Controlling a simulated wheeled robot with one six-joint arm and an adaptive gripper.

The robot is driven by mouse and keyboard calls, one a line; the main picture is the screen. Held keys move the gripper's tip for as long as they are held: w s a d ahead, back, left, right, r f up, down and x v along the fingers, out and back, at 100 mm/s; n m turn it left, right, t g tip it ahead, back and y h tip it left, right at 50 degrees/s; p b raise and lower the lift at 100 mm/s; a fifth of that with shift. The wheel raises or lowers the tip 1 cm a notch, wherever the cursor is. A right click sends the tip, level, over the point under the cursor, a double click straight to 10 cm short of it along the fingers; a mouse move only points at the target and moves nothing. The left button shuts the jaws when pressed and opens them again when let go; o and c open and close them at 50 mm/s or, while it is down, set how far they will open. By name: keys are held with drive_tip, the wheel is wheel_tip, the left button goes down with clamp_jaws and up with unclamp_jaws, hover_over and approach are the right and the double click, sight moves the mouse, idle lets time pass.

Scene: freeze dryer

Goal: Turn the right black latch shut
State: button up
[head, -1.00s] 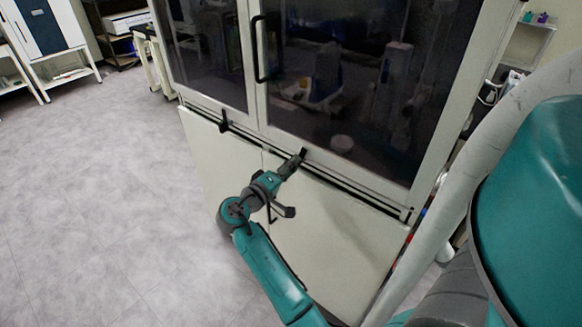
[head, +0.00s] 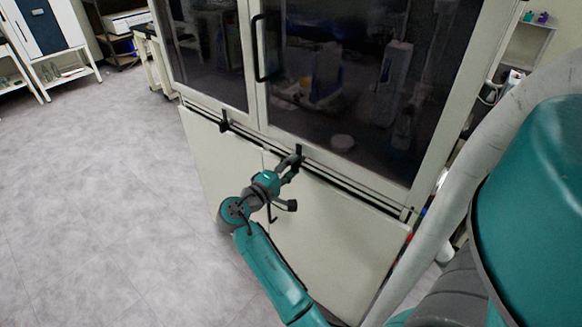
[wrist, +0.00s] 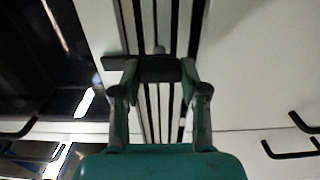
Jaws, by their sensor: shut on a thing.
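The right black latch (head: 298,151) sits at the lower edge of the right glass door, above the lower panels. My gripper (head: 294,163) reaches it from below left in the head view. In the wrist view my gripper (wrist: 160,72) has its two fingers on either side of the dark latch body (wrist: 160,68), shut on it. A short dark arm of the latch (wrist: 116,62) sticks out to the left there, toward the door glass. In the head view the fingers partly cover the latch's lower part.
The left black latch (head: 224,121) sits farther left on the same rail. A black door handle (head: 262,48) rises above. Black handles (wrist: 291,150) stick out from the lower panels, to the right in the wrist view. Open grey floor (head: 100,210) lies left of the cabinet.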

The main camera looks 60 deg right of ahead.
drive_tip(key=o, duration=1.1)
drive_tip(key=shift+o, duration=0.2)
drive_tip(key=v, duration=1.2)
drive_tip(key=shift+f, duration=0.1)
